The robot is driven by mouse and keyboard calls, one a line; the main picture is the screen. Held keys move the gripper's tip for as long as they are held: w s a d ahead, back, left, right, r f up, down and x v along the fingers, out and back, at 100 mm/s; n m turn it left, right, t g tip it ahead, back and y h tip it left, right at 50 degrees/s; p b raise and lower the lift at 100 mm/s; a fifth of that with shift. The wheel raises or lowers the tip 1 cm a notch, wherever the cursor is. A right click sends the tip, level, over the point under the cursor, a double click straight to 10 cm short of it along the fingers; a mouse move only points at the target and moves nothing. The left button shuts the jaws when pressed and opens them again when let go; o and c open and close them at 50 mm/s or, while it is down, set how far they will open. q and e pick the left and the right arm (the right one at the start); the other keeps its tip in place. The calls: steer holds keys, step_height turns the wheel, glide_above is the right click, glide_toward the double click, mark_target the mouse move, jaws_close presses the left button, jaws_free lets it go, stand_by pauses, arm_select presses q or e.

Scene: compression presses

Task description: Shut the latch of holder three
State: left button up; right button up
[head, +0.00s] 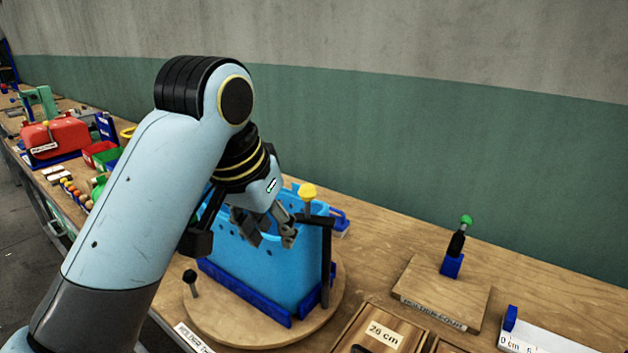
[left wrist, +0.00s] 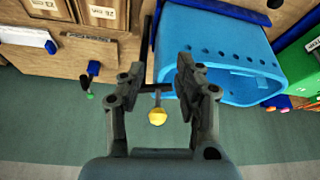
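Holder three is a round wooden base (head: 220,322) whose label is partly cut off in the head view. On it a light blue bin (head: 268,268) sits between dark blue rails; the bin also shows in the left wrist view (left wrist: 222,50). At the bin's right corner a black post (head: 326,265) carries a short black arm with a yellow knob (head: 308,191). The knob (left wrist: 157,117) shows between and in front of my fingers in the left wrist view. My left gripper (head: 268,232) is open over the bin, its fingertips (left wrist: 158,78) apart. Contact is unclear. My right gripper is out of view.
To the right, a holder four board (head: 440,290) carries a black lever with a green knob (head: 466,219). A wooden box marked 26 cm (head: 384,333) stands in front. A red container (head: 58,135) and small bins crowd the left. The wall runs behind.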

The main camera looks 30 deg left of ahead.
mark_target(304, 189)
arm_select(q)
steer(key=w+p, duration=0.1)
steer(key=w, duration=0.2)
steer(key=w+p, duration=0.1)
steer(key=w, duration=0.3)
steer(key=w+p, duration=0.1)
steer(key=w, duration=0.3)
steer(key=shift+w+a+r, duration=0.1)
steer(key=shift+a, duration=0.15)
steer(key=shift+w+f, duration=0.15)
steer(key=shift+f, duration=0.55)
jaws_close()
